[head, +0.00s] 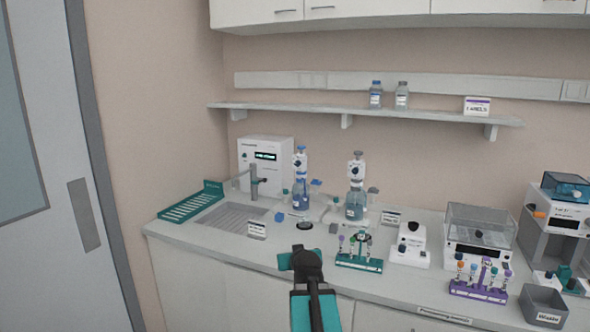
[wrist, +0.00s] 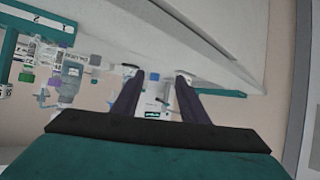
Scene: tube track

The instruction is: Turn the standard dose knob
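Two bottle-top dispensers stand on the counter in the head view. One has a blue top (head: 301,165) and the other a grey top (head: 356,170); each sits on a bottle of bluish liquid. Small knobs show on their bodies, but I cannot read which is the standard dose knob. My gripper (head: 303,254) is in front of the counter, below and apart from both dispensers. In the wrist view my gripper (wrist: 158,76) has its two dark fingers spread with nothing held between them. A bottle with bluish contents (wrist: 70,76) shows left of the fingers, out of reach.
A teal tube rack (head: 358,263) stands right of my gripper, with a white device (head: 411,243) beyond it. A sink grid (head: 230,217) and a white display unit (head: 266,160) are at left. A shelf (head: 300,108) hangs above.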

